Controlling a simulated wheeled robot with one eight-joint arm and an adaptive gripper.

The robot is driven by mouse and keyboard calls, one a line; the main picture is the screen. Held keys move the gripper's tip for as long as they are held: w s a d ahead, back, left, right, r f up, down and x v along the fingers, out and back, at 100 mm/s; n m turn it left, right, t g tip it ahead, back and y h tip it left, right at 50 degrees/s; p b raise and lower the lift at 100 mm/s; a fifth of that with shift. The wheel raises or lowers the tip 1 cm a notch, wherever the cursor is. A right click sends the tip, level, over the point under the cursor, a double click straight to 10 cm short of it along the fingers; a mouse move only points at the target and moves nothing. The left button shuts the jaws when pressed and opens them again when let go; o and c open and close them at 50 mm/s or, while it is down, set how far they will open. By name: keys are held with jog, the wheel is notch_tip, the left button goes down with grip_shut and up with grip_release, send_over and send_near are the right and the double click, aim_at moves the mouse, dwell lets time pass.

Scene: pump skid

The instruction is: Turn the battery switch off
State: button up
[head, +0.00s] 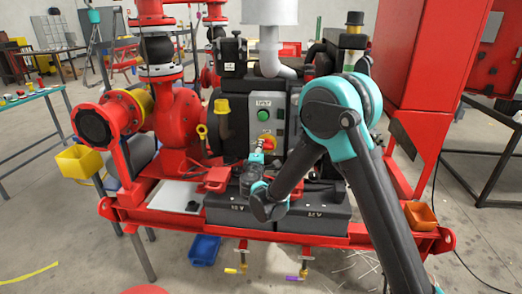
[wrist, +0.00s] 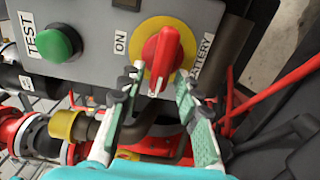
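The battery switch is a red knob (wrist: 164,52) on a yellow round plate (wrist: 146,32), set in a grey control panel (wrist: 92,20). The knob's grip stands roughly upright in the wrist view, with a pale mark near its lower end. "ON" is printed to its left and "BATTERY" to its right. My gripper (wrist: 160,73) is open, with one finger on each side of the knob's lower end. I cannot tell whether either finger touches it. In the head view my gripper (head: 257,152) is just below the switch (head: 269,142), which it partly hides.
A green TEST button (wrist: 55,43) is left of the switch on the same panel. A yellow-capped pipe (wrist: 66,124) is at lower left. Black batteries (head: 318,216) sit below the panel. Red pump pipework (head: 183,118) stands to the left and a red cabinet (head: 424,50) to the right.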

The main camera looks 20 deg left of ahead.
jog(key=shift+s, duration=0.1)
jog(key=v, duration=1.1)
jog(key=shift+s, duration=0.4)
jog(key=shift+w+d, duration=0.1)
jog(key=shift+d, duration=0.05)
jog(key=w+d+m+g+h, duration=0.2)
jog(key=w+d+m+h, duration=0.1)
jog(key=d, duration=0.7)
jog(key=w+d+m+g+h, duration=0.1)
jog(key=w+d+m+h, duration=0.25)
jog(key=d, duration=0.65)
jog(key=s+d+f+m+g+h, duration=0.1)
jog(key=d+f+m+g, duration=0.1)
jog(key=d, duration=0.6)
jog(key=s+d+f+m+g, duration=0.1)
jog(key=d+m+g, duration=0.1)
jog(key=d, duration=0.5)
jog(key=s+d+f+m+g, duration=0.4)
jog(key=s+d+m, duration=0.2)
jog(key=s+d, duration=0.55)
jog(key=s+d+f+m+g+y, duration=0.2)
jog(key=s+d+f+m+y, duration=0.1)
jog(key=s, duration=0.6)
jog(key=shift+d+f+m, duration=0.25)
jog(key=shift+d+m, duration=0.05)
jog(key=shift+m, duration=0.35)
